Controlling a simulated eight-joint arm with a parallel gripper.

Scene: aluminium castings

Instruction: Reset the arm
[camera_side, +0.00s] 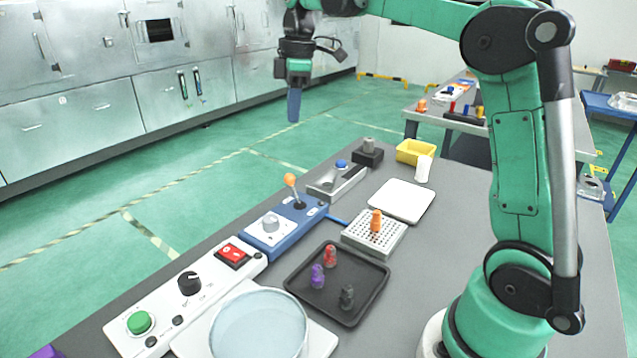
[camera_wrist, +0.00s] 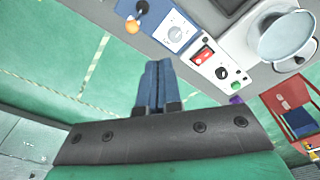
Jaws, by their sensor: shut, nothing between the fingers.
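My gripper (camera_side: 294,104) hangs in the air at the upper middle of the side view, beyond the table's far left edge and above the green floor. Its blue fingers point down and are pressed together with nothing between them. In the wrist view my gripper (camera_wrist: 153,66) shows its two blue fingers side by side and touching. My green arm reaches across from the right of the side view. The fingers are apart from everything on the table.
The grey table (camera_side: 421,277) holds a control panel (camera_side: 188,290), a blue joystick box (camera_side: 285,224), a black tray (camera_side: 337,312) with small figures, a perforated block (camera_side: 357,236) with an orange figure, a white plate (camera_side: 401,201), a yellow bin (camera_side: 416,151) and a round dish (camera_side: 258,325). Metal cabinets (camera_side: 85,118) line the back.

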